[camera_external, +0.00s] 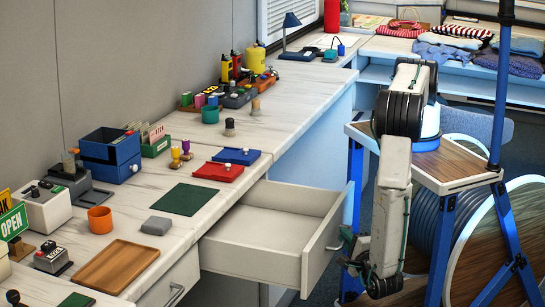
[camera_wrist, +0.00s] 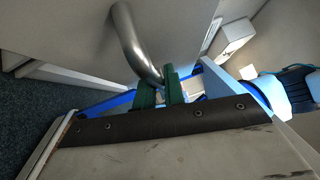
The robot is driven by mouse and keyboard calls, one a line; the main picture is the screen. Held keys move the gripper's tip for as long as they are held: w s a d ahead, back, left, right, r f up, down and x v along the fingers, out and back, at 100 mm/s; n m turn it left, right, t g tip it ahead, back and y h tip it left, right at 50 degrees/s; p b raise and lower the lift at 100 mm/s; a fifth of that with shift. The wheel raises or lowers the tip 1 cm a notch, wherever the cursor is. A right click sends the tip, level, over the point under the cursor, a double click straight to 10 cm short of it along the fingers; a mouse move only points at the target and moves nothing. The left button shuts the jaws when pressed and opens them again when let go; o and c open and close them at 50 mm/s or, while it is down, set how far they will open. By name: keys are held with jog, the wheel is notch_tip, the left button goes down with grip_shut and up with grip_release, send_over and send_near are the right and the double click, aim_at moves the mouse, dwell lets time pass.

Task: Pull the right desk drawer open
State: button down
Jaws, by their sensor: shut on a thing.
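The right desk drawer (camera_external: 265,255) stands well out from the desk, and its pale empty inside shows. Its curved metal handle (camera_external: 335,243) is on the front panel; the handle fills the upper middle of the wrist view (camera_wrist: 130,40). My gripper (camera_external: 347,246) is at the handle, in front of the drawer's panel. In the wrist view its green fingers (camera_wrist: 160,90) are shut on the handle bar near its lower end. The exact contact is partly hidden.
A left drawer with its own handle (camera_external: 175,294) is in the desk's near part. The desk top (camera_external: 185,140) holds a green mat, red and blue pads, and stamps. A blue-framed wooden stand (camera_external: 445,165) is close beside my arm on the right.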

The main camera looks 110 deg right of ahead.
jog(key=c, duration=1.5)
grip_release()
jog(key=a+f, duration=0.1)
jog(key=a, duration=0.6)
jog(key=shift+a, duration=0.4)
